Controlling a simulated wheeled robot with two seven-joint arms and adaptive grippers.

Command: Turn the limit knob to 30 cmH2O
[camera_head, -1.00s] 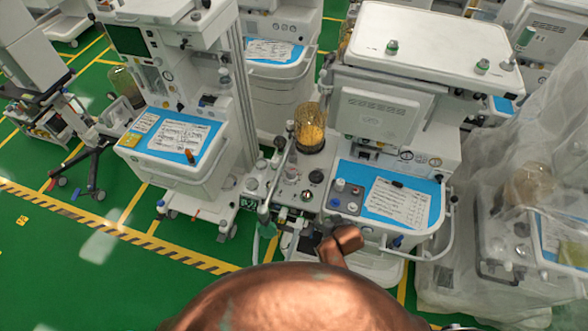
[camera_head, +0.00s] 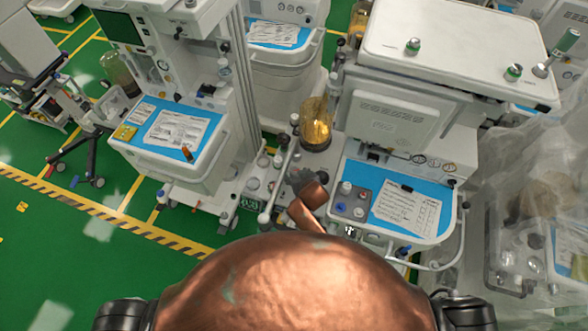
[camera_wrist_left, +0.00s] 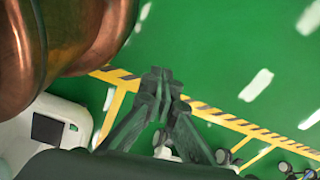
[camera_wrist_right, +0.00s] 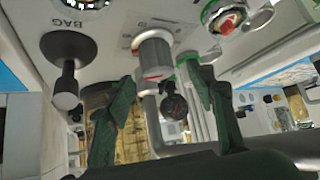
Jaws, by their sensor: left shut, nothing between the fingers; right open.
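In the right wrist view, a grey cylindrical knob (camera_wrist_right: 153,58) with a red band at its lower end projects from the white machine panel. I cannot read its label or setting, so I cannot confirm it is the limit knob. My right gripper (camera_wrist_right: 163,92) is open, its dark green fingers to either side below the knob, apparently not touching it. In the head view my right gripper (camera_head: 303,178) is over the panel beside the amber canister and hides the knobs there. My left gripper (camera_wrist_left: 160,72) is shut and empty above the green floor.
A black "BAG" lever (camera_wrist_right: 68,48) is left of the knob, and a green-ringed red dial (camera_wrist_right: 225,20) is right of it. The amber canister (camera_head: 316,128) and blue-topped tray (camera_head: 408,205) flank the panel. Another cart (camera_head: 170,140) stands left.

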